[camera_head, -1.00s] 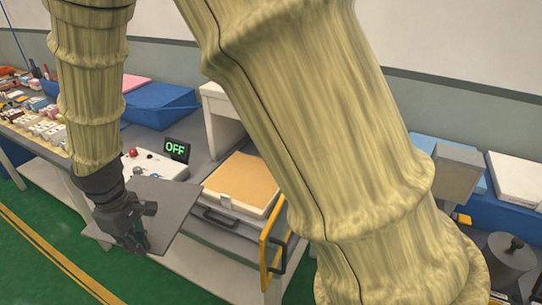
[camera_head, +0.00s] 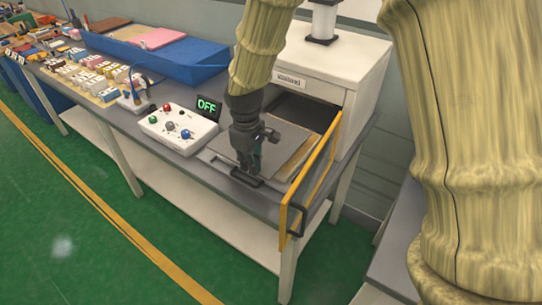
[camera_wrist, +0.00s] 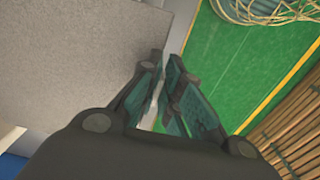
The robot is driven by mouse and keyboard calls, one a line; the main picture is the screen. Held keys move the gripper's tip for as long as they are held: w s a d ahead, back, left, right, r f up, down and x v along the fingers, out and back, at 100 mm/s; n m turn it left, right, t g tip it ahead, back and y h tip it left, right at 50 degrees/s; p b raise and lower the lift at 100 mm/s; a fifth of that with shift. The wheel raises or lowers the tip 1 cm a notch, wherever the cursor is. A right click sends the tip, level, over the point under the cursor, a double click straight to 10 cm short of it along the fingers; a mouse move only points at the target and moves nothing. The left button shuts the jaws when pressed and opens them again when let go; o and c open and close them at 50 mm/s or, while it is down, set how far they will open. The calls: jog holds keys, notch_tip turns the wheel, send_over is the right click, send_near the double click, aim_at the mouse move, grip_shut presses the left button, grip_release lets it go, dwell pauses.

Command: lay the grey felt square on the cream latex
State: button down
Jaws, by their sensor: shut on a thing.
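The grey felt square (camera_head: 284,146) is a flat grey sheet, held by its near edge in my gripper (camera_head: 249,168). It also fills the upper left of the wrist view (camera_wrist: 75,60), where my gripper's fingers (camera_wrist: 168,95) are closed at its edge. The felt is over the pull-out tray at the front of the white press, covering most of what lies there. A tan strip, apparently the cream latex (camera_head: 310,153), shows along its right side. I cannot tell whether the felt touches it.
The white press (camera_head: 335,72) stands behind the tray. A yellow guard frame (camera_head: 312,190) is open at the right of the tray. A white control box (camera_head: 178,131) and an OFF display (camera_head: 207,106) stand to the left. A blue bin (camera_head: 165,66) is farther back.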

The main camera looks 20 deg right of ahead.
aim_at(269, 158)
jog(key=w+d, duration=0.1)
jog(key=d, duration=0.1)
jog(key=w+d+p, duration=0.1)
jog(key=d, duration=0.1)
jog(key=w+d+p, duration=0.1)
jog(key=d, duration=0.1)
jog(key=shift+w+d+f, duration=0.25)
jog(key=shift+d+f, duration=0.05)
jog(key=shift+f, duration=0.05)
jog(key=shift+f+p, duration=0.7)
jog(key=shift+f, duration=1.25)
jog(key=c, duration=1.6)
grip_release()
jog(key=shift+s+a+r+b, duration=0.1)
jog(key=shift+r+b, duration=1.65)
jog(key=shift+r, duration=4.45)
